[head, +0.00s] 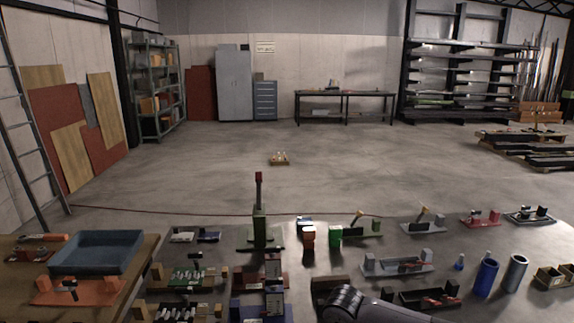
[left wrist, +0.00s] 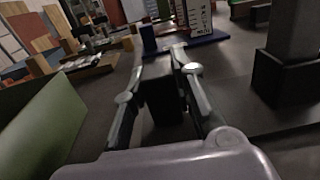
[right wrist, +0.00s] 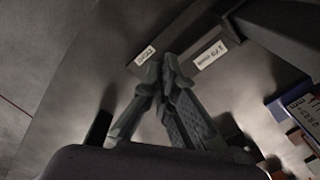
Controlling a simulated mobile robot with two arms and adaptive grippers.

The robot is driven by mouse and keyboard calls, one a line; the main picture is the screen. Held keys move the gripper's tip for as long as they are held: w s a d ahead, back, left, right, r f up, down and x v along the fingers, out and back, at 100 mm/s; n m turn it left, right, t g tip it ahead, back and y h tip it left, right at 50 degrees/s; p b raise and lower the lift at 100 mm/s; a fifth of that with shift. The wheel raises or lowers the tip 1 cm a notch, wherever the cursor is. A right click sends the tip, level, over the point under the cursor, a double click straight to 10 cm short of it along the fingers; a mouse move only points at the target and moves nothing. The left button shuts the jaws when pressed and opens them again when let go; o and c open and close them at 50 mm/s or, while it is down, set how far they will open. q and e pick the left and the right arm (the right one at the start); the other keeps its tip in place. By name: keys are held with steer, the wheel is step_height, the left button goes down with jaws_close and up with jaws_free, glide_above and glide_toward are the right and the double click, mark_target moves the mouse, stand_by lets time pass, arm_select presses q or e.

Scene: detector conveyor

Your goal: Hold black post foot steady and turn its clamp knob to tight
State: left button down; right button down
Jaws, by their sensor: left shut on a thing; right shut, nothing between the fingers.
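In the left wrist view my left gripper (left wrist: 157,82) has its two fingers closed on either side of a black block (left wrist: 163,100), which I take to be the black post foot. In the right wrist view my right gripper (right wrist: 168,62) is shut with its fingertips together and nothing between them. Its tips are close to a dark bar with two white labels (right wrist: 208,55), whose print is too small to read surely. I cannot make out the clamp knob. In the head view a grey part of my arm covers part of the front of the table.
In the left wrist view a dark upright with a black base (left wrist: 285,85) stands at right and a green panel (left wrist: 40,130) at left. In the head view a green stand (head: 260,230), a blue cylinder (head: 486,277) and a blue tray (head: 97,252) stand around a crowded table.

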steer(key=shift+w+d, duration=0.3)
steer(key=shift+w, duration=0.05)
stand_by(0.5)
steer(key=shift+w+a, duration=0.35)
stand_by(0.5)
steer(key=shift+w+a, duration=0.1)
steer(key=shift+w, duration=0.2)
steer(key=shift+a, duration=0.1)
stand_by(0.3)
steer(key=shift+s+a, duration=0.1)
steer(key=shift+a, duration=0.2)
step_height(320, 180, up, 6)
stand_by(0.4)
